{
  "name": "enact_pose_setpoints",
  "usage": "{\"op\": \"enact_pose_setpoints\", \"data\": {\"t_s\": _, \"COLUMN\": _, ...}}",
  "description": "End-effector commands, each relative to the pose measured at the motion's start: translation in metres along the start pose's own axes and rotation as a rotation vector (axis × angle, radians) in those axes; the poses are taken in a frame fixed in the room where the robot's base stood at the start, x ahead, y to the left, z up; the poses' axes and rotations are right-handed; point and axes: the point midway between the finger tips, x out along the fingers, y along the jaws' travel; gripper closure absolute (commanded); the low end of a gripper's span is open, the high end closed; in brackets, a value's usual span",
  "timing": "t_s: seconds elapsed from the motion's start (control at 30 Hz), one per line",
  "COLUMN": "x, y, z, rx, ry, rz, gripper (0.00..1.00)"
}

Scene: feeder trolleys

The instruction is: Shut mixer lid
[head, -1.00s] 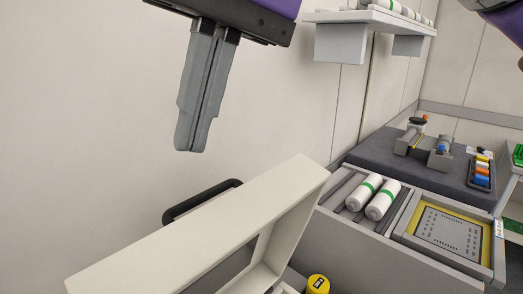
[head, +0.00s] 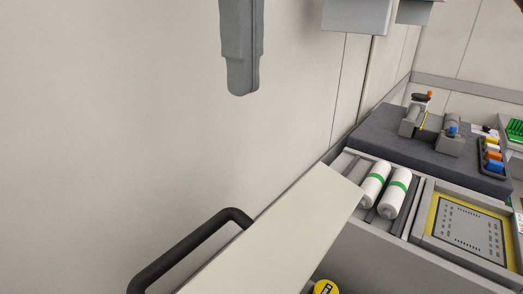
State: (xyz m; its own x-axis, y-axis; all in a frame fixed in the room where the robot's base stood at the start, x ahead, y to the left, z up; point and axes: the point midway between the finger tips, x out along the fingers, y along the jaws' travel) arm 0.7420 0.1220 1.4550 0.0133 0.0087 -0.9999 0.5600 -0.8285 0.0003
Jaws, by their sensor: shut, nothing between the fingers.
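The mixer lid (head: 283,226) is a cream panel at the bottom centre, standing raised, with its black handle (head: 187,247) on its left side. In the head view the lid's lower part is cut off by the frame edge. My gripper (head: 241,92) points down at the top centre, fingers shut together and empty. It appears above the lid in the picture, apart from it, with the pale wall behind. A yellow-topped object (head: 325,287) shows at the bottom edge beside the lid.
Two white rolls with green bands (head: 384,187) lie in a tray right of the lid. A yellow-framed plate (head: 467,228) sits further right. A dark mat (head: 388,140) with small fittings lies behind. A shelf (head: 357,15) hangs at the top right.

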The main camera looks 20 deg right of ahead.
Motion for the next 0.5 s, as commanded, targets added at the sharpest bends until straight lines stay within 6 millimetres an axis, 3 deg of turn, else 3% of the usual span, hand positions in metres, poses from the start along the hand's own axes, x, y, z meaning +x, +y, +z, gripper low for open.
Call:
{"op": "enact_pose_setpoints", "data": {"t_s": 0.17, "x": 0.018, "y": 0.000, "z": 0.000, "rx": -0.004, "ry": -0.002, "rz": -0.002, "gripper": 1.00}}
{"op": "enact_pose_setpoints", "data": {"t_s": 0.5, "x": 0.081, "y": 0.000, "z": 0.001, "rx": -0.001, "ry": -0.003, "rz": -0.001, "gripper": 1.00}}
